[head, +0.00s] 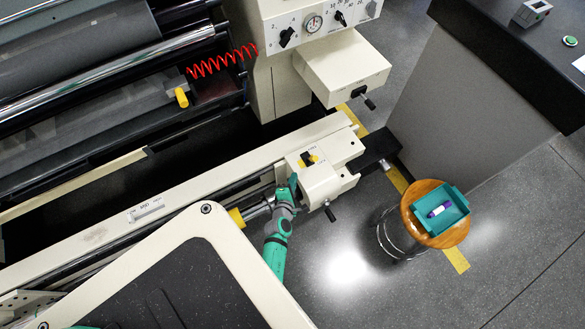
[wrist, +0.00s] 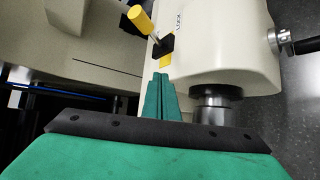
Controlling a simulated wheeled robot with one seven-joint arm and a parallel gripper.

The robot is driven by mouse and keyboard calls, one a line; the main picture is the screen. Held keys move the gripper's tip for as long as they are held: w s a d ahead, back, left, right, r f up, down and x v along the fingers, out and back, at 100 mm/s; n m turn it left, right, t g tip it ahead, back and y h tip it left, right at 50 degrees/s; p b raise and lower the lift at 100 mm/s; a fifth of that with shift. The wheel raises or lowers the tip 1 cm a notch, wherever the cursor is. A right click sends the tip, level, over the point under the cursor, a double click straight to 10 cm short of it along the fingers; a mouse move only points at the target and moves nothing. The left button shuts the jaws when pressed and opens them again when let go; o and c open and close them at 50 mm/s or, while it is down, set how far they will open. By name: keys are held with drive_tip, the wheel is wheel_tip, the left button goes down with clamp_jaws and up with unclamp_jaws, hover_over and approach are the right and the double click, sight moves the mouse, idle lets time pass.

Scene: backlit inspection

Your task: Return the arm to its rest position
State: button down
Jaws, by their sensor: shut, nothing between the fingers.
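My gripper (wrist: 161,80) is shut and empty, its two green fingers pressed together in the wrist view. In the head view my gripper (head: 293,180) is at the left side of the cream machine housing, with my green and grey arm running down below it. A lever with a yellow handle (wrist: 141,20) on a black base stands just beyond the fingertips in the wrist view. It also shows as a yellow and black lever (head: 309,158) on top of the housing (head: 325,180) in the head view. I cannot tell whether the fingers touch the housing.
A wooden stool (head: 410,203) at right holds a teal tray (head: 457,225) with a purple and white marker (head: 438,209). A dark-topped counter (head: 500,50) stands at upper right. A red coiled cable (head: 222,62) hangs by the rollers. Floor is clear at lower right.

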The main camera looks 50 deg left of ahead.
drive_tip(key=shift+s+d+f, duration=0.25)
drive_tip(key=shift+s, duration=0.25)
drive_tip(key=s+d+r+m+t+h, duration=0.1)
drive_tip(key=s+d+r+m, duration=0.35)
drive_tip(key=d+m, duration=0.35)
drive_tip(key=s+d+r+m+t+h, duration=0.15)
drive_tip(key=s+d+r+m, duration=0.35)
drive_tip(key=d, duration=0.6)
drive_tip(key=s+d+r+m+t+h, duration=0.1)
drive_tip(key=s+d+r+m, duration=0.3)
drive_tip(key=d+r+m, duration=0.4)
drive_tip(key=s+d+r+m+t+h, duration=0.1)
drive_tip(key=s+d+r+m+h, duration=0.3)
drive_tip(key=d+r+m, duration=0.4)
wheel_tip(320, 180, up, 7)
drive_tip(key=shift+s+d, duration=0.35)
drive_tip(key=shift+d, duration=0.65)
drive_tip(key=shift+h, duration=0.25)
